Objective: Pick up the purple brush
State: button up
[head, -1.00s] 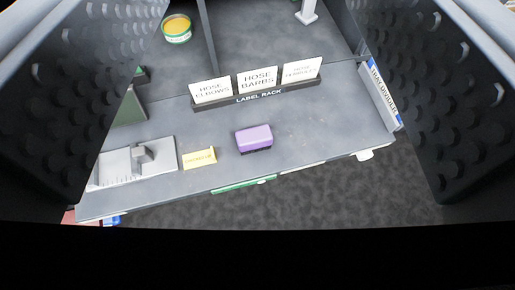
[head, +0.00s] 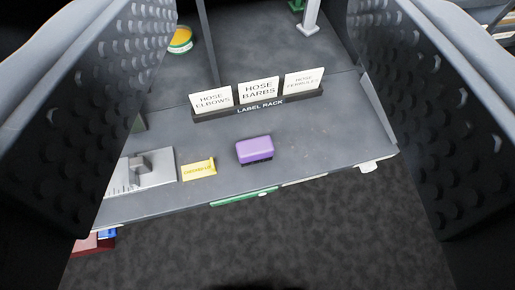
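The purple brush (head: 254,149) is a small block with a purple top and dark bristles beneath. It rests on the grey shelf (head: 325,150) near the front edge, in front of the label rack. My gripper (head: 275,150) shows as two dark, dimpled fingers at the left and right sides of the head view. They are wide apart with nothing between them. The brush lies ahead of them, in the gap as seen from the camera, and is not touched.
A label rack (head: 258,108) with three cards stands behind the brush. A yellow packet (head: 198,169) and a grey metal tool (head: 145,172) lie to its left. A round yellow-topped tin (head: 180,39) and a white post (head: 310,20) are farther back. Shelf right of the brush is clear.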

aim_at(256, 149)
jog(key=u, duration=0.25)
jog(key=k, duration=0.8)
jog(key=u, duration=0.75)
jog(key=i, duration=0.55)
jog(key=z, duration=0.05)
